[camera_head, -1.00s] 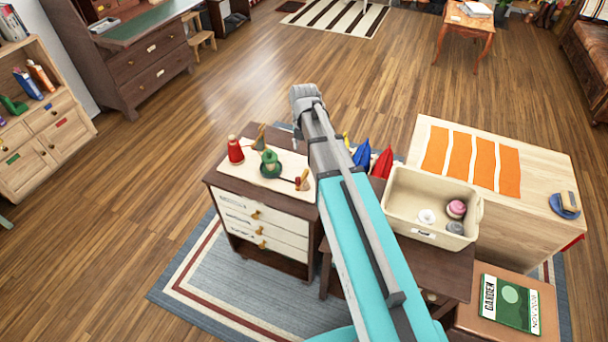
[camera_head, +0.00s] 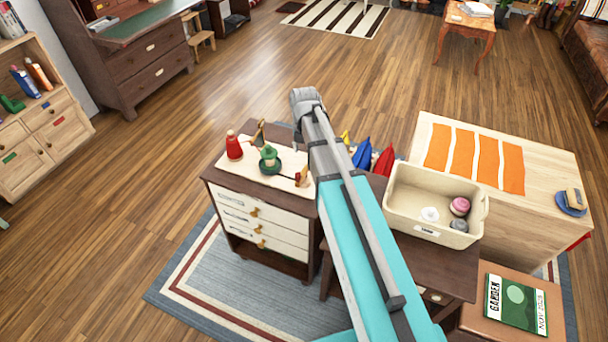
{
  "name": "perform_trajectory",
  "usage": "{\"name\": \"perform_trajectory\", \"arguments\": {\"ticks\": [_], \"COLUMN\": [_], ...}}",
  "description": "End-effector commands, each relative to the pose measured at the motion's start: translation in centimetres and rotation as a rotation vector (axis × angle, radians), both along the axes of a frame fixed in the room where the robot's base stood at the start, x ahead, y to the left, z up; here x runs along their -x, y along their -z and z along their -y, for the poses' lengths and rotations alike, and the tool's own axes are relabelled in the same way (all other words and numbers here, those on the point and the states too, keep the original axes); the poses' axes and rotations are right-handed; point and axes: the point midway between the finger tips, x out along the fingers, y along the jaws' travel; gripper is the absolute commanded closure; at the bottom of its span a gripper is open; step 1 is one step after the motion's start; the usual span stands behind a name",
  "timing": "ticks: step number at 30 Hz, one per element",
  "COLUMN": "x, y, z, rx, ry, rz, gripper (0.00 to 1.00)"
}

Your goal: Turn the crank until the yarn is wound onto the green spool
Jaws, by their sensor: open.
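A green spool (camera_head: 269,160) stands on a pale board (camera_head: 243,173) on top of a small drawer cabinet. A red spool-like piece (camera_head: 234,146) stands to its left, and a brown wooden piece (camera_head: 259,134) stands behind it. A small wooden part with a red tip (camera_head: 301,177), perhaps the crank handle, sits at the board's right end, close beside my arm. My arm reaches up across the picture from the bottom right. My gripper does not show. I cannot make out the yarn strand.
A cream bin (camera_head: 433,204) with several small round items stands right of my arm. Red and blue pointed cloth pieces (camera_head: 372,158) lie behind it. A wooden chest with orange strips (camera_head: 480,160) is at the right. Open floor (camera_head: 230,80) lies beyond the cabinet.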

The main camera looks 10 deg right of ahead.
Motion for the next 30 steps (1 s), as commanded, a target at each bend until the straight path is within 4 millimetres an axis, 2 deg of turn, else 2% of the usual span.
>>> {"name": "perform_trajectory", "arguments": {"ticks": [1, 30], "x": [0.0, 0.0], "y": [0.9, 8.4], "z": [0.0, -0.1], "rx": [0.0, 0.0], "ry": [0.0, -0.001], "rz": [0.0, 0.0], "gripper": [0.4, 0.4]}}
